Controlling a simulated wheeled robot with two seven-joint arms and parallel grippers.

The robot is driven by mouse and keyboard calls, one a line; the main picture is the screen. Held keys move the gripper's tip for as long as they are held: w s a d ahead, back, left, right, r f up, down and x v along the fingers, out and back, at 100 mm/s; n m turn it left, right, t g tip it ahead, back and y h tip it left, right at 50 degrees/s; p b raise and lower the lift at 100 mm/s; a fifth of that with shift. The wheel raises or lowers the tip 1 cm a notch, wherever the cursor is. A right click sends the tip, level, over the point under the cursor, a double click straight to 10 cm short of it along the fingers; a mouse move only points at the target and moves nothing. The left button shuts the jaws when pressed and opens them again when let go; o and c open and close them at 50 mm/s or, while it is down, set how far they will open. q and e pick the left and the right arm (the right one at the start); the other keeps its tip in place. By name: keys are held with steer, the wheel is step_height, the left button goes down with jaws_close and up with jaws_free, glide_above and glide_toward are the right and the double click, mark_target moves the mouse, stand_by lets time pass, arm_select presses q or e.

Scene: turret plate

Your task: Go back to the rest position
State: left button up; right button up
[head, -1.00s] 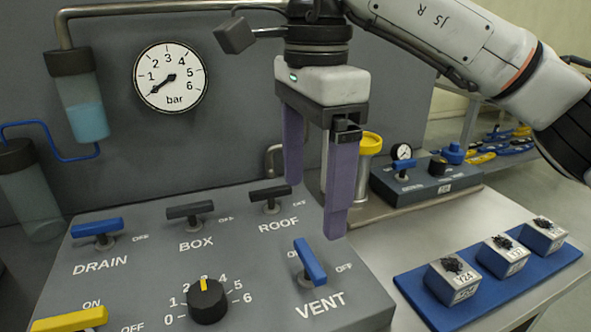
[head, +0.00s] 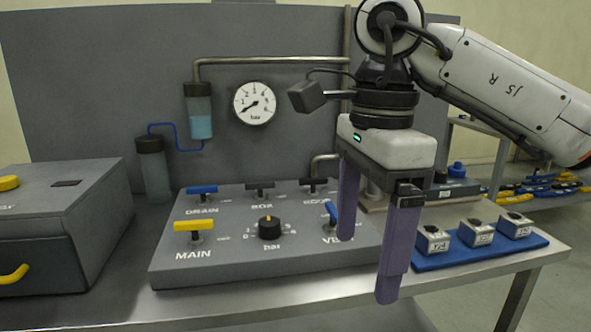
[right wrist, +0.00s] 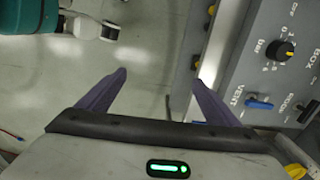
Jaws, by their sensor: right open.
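My right gripper (head: 368,262) hangs from the upper right in the head view, with its two purple fingers apart and nothing between them. It is in front of the right end of the grey control panel (head: 210,272) and hides part of the VENT lever (head: 332,212). In the right wrist view my right gripper (right wrist: 158,85) is open above bare floor, beside the table edge. The panel (right wrist: 240,60) with its black knob (right wrist: 284,49) and blue VENT lever (right wrist: 258,102) is at the right there. My left gripper is not in view.
A blue mat (head: 440,262) with three labelled blocks lies right of the gripper. A grey box with a yellow handle (head: 14,274) stands at the left. The yellow MAIN lever (head: 193,226) and pressure gauge (head: 255,103) show clearly. The floor in front of the table is free.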

steer(key=s+a+f+m+g+y, duration=0.2)
steer(key=s+a+g+y, duration=0.25)
steer(key=a+y, duration=0.4)
steer(key=s+a+f+m+g+y, duration=0.15)
steer(key=s+a+g+y, duration=0.3)
steer(key=a, duration=0.65)
steer(key=w+d+m+t+y, duration=0.2)
steer(key=w+m+t+y, duration=0.75)
steer(key=m, duration=0.65)
steer(key=w+d+f+m+t+h, duration=0.45)
steer(key=d+f+m+t, duration=0.2)
steer(key=m+t, duration=0.85)
steer(key=d+f+m+t+h, duration=0.1)
steer(key=d+f+m+h, duration=0.4)
steer(key=f, duration=0.4)
steer(key=d+f+m+t+h, duration=0.1)
steer(key=d+f+m+h, duration=0.2)
steer(key=f+m+h, duration=0.35)
steer(key=s+d+f+m+g+h, duration=0.2)
steer(key=s+d+f+m+g, duration=0.2)
steer(key=s+f, duration=0.5)
steer(key=s+d+f+m+g+h, duration=0.2)
steer(key=s+d+f+m+g, duration=0.2)
steer(key=s+f, duration=0.6)
step_height(320, 180, down, 7)
steer(key=d, duration=0.2)
steer(key=shift+s+d+r+g, duration=0.15)
steer(key=shift+d+g, duration=0.15)
steer(key=shift+g, duration=0.05)
